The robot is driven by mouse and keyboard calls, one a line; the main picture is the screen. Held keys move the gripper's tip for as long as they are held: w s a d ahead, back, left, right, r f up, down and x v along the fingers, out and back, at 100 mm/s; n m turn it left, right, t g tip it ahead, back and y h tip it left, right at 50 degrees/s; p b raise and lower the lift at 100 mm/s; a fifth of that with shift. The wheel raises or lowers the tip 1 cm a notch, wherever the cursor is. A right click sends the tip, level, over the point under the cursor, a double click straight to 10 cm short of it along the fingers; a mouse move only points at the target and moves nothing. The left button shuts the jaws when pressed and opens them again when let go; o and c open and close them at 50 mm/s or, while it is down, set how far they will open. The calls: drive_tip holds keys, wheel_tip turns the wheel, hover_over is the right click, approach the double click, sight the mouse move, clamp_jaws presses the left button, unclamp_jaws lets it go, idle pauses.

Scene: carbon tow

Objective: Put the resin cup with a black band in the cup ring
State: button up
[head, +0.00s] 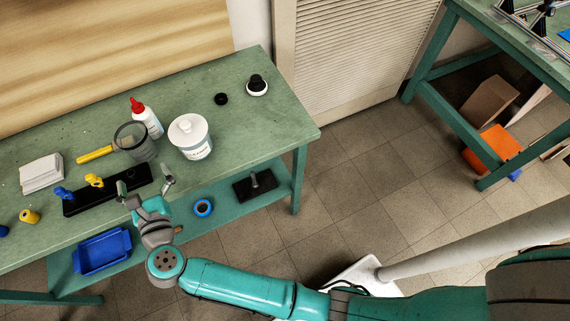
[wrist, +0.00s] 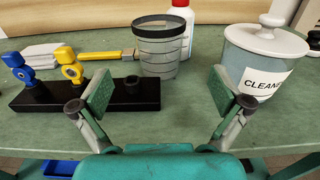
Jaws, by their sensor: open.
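A grey see-through cup (head: 140,148) with a dark band near its rim stands upright on the green bench. In the wrist view the cup (wrist: 159,55) is straight ahead, beyond my gripper. My gripper (head: 146,186) is open and empty near the bench's front edge. In the wrist view my gripper's (wrist: 162,95) fingers are spread wide, with the cup beyond the gap and apart from them. I cannot pick out the cup ring with certainty. A small black round piece (head: 221,99) lies farther back on the bench.
A long black block (wrist: 35,97) with blue and yellow pieces lies left of and before the cup. A white-lidded tub (head: 190,139) stands to the cup's right, a red-capped bottle (head: 148,117) behind. A yellow handle (head: 95,154) lies left. The bench's back right is mostly clear.

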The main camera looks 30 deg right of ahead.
drive_tip(key=s+d+n, duration=0.1)
drive_tip(key=d, duration=0.3)
drive_tip(key=s+d+f+n+t, duration=0.1)
drive_tip(key=s+d+n, duration=0.1)
drive_tip(key=d, duration=0.2)
drive_tip(key=s+d+n+h, duration=0.1)
drive_tip(key=d, duration=0.3)
drive_tip(key=shift+s+f+n+t, duration=0.3)
drive_tip(key=shift+f, duration=0.05)
drive_tip(key=s+d+n+t, duration=0.1)
drive_tip(key=s+d+n, duration=0.8)
drive_tip(key=d, duration=0.1)
drive_tip(key=s+d+n+g+y, duration=0.1)
drive_tip(key=s+d+n+g, duration=0.2)
drive_tip(key=s+n, duration=0.8)
drive_tip(key=s+d+n+g+y, duration=0.1)
drive_tip(key=s+d+n, duration=0.4)
drive_tip(key=s+n, duration=0.7)
drive_tip(key=s+g, duration=0.1)
drive_tip(key=s, duration=0.4)
drive_tip(key=shift+d+r+g+y, duration=0.15)
drive_tip(key=shift+r+g+y, duration=0.25)
